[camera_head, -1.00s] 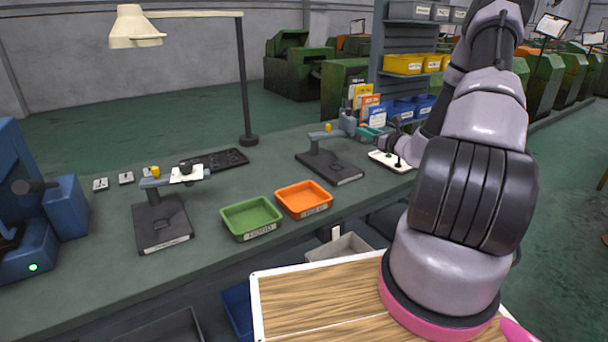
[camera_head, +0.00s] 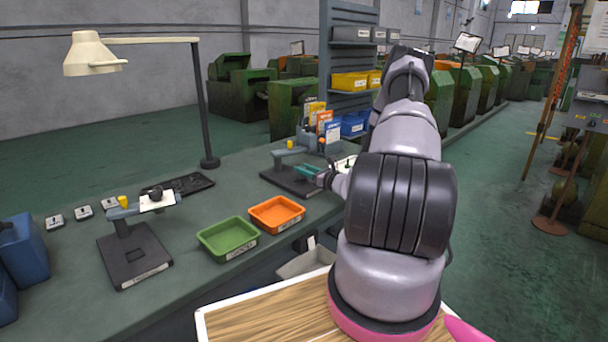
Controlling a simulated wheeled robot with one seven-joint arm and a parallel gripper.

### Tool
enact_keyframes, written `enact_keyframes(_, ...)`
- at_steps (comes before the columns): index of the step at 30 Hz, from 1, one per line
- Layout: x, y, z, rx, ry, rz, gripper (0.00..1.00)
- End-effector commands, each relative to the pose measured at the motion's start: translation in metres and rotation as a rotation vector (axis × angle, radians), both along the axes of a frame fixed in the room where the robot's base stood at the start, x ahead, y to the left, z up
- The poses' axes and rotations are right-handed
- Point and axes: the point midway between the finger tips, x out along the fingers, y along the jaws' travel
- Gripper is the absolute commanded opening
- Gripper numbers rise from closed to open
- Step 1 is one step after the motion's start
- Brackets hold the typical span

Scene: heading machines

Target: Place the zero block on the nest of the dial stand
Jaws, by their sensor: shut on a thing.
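A dark dial stand with a flat base (camera_head: 283,181), a grey arm and a yellow knob stands on the bench at the middle. My gripper (camera_head: 306,171), with green fingers, is just over the right part of that base. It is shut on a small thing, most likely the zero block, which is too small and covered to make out. I cannot tell whether it touches the nest.
A green tray (camera_head: 203,243) and an orange tray (camera_head: 252,217) lie along the bench's front edge. A white tray (camera_head: 346,161) is right of the middle stand, partly behind my arm. A lamp (camera_head: 207,120) and several small grey blocks (camera_head: 84,212) are at the left.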

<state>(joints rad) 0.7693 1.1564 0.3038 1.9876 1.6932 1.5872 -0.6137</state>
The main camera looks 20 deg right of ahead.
Motion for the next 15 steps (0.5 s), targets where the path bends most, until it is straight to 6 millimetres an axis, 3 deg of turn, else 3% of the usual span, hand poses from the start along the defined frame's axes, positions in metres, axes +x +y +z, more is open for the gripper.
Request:
enact_keyframes(4, 0.000, 0.000, -0.015, 0.001, -0.001, -0.001, 0.00)
enact_keyframes(15, 0.000, 0.000, -0.018, 0.000, -0.001, -0.001, 0.00)
